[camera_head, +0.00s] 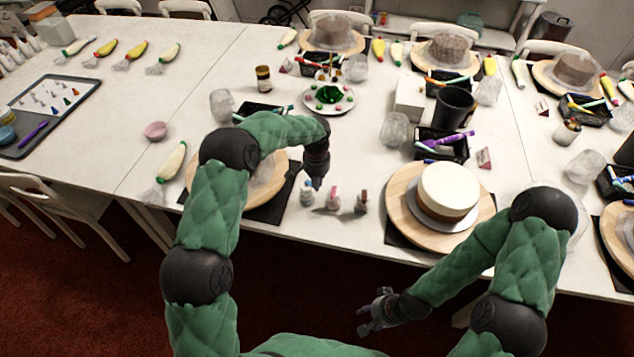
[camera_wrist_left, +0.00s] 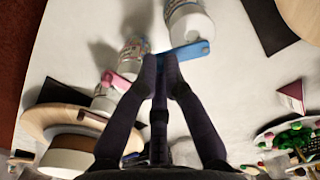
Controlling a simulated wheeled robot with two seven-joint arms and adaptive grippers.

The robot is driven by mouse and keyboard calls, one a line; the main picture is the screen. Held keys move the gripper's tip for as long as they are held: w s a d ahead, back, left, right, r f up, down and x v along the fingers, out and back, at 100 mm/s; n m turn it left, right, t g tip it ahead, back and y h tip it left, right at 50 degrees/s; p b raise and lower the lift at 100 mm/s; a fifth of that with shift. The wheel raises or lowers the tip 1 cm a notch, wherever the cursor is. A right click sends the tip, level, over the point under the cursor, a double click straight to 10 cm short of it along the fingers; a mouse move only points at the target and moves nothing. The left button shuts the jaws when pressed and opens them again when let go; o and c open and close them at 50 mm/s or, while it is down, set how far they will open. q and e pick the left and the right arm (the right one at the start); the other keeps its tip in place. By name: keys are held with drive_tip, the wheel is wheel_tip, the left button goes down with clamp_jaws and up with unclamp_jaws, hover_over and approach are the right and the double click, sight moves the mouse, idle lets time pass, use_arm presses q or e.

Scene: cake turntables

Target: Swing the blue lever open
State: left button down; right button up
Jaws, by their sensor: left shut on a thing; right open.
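The blue lever (camera_wrist_left: 190,51) sticks out from the side of a small white bottle (camera_wrist_left: 188,22) in the left wrist view. In the head view my left gripper (camera_head: 317,182) points down just right of that bottle (camera_head: 307,194), where the lever is too small to make out clearly. My right gripper (camera_head: 374,313) is open and empty, low in front of the table and far from the bottles.
A bottle with a pink lever (camera_head: 333,200) and one with a dark red lever (camera_head: 361,203) stand close to the right. A turntable with a cake (camera_head: 447,190) lies further right. Another turntable is partly hidden behind my left arm.

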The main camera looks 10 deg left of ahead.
use_arm(q)
drive_tip(key=c, duration=1.3)
unclamp_jaws()
drive_tip(key=shift+c, duration=0.2)
wheel_tip(320, 180, up, 12)
